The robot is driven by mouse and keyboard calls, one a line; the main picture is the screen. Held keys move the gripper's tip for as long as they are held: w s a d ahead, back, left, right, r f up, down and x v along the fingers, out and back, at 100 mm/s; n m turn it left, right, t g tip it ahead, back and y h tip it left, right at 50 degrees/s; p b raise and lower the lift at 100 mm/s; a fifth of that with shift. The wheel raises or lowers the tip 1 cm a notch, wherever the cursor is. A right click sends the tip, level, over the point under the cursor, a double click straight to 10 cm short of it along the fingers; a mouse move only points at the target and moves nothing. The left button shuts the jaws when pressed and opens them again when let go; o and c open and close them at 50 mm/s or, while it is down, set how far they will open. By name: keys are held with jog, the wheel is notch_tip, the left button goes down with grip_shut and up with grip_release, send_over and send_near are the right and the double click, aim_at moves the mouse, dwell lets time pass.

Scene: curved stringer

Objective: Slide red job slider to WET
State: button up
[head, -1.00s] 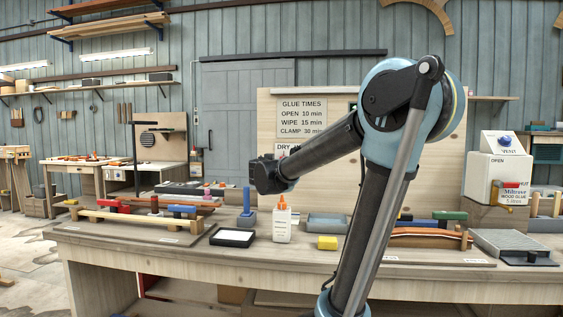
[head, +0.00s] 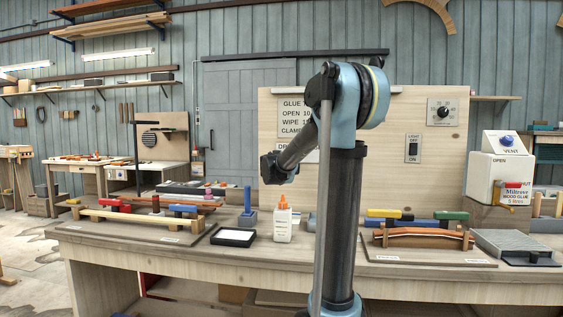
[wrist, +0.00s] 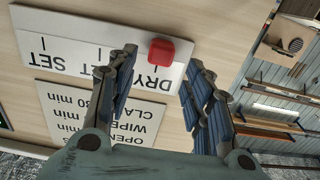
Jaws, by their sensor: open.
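The red job slider (wrist: 161,51) is a small rounded red block on a white label strip (wrist: 95,48) mounted on the pale wood board. The wrist view is upside down; I read DRY beside the slider and SET at the strip's far left end, with marks between. The slider sits by the DRY end. My gripper (wrist: 161,60) is open, its fingers either side of the slider with visible gaps; I cannot tell whether the tips reach around it. In the head view the slider and fingers are hidden, and my arm covers part of the board.
The glue times sign (wrist: 95,105) is beside the strip. The board (head: 430,170) also carries a dial (head: 445,112) and light switch (head: 413,149).

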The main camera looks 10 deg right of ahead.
jog(key=x, duration=0.4)
jog(key=shift+w+d, duration=0.15)
jog(key=shift+w, duration=0.2)
grip_shut()
